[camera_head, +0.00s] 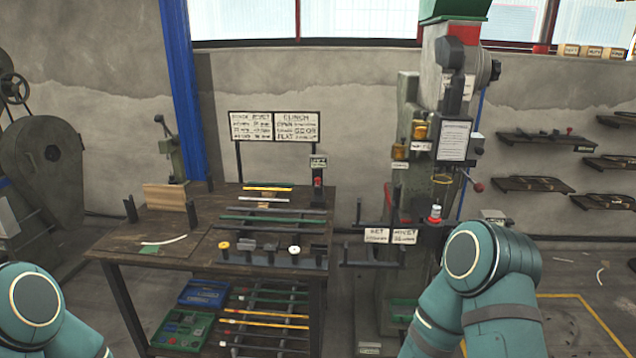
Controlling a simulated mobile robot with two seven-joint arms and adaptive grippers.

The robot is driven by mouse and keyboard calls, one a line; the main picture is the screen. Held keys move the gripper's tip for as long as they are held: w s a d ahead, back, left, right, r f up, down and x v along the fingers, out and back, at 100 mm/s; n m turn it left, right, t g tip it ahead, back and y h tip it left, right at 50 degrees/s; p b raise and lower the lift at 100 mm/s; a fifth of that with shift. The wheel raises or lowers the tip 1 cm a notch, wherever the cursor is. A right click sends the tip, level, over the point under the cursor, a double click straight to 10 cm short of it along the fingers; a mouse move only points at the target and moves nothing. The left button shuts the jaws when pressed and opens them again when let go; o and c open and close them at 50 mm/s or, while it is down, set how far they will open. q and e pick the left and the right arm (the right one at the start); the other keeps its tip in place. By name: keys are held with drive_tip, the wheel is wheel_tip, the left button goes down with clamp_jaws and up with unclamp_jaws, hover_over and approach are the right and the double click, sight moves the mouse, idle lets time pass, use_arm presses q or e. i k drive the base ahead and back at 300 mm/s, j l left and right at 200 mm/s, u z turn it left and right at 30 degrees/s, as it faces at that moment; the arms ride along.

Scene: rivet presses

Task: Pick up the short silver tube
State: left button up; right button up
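Several thin bars and tubes lie across a rack on the wooden workbench (165,230). A yellow tube (268,189) lies at the back, with a short pale grey piece (267,199) just in front of it. A long green bar (270,219) lies nearer the front. The pale piece may be the short silver tube, but it is too small to tell. My left and right arms show only as teal links at the lower left and lower right. Neither gripper is in view.
A tall rivet press (440,130) stands right of the bench. Blue (203,292) and green (183,329) bins and more coloured tubes (265,322) sit below. Wall shelves (545,140) hang at right.

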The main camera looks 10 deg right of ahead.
sight(261, 201)
drive_tip(key=i+j, duration=0.3)
drive_tip(key=i, duration=0.15)
drive_tip(key=i+j+z, duration=0.2)
drive_tip(key=z, duration=0.25)
drive_tip(key=i+j+z, duration=0.25)
drive_tip(key=z, duration=0.15)
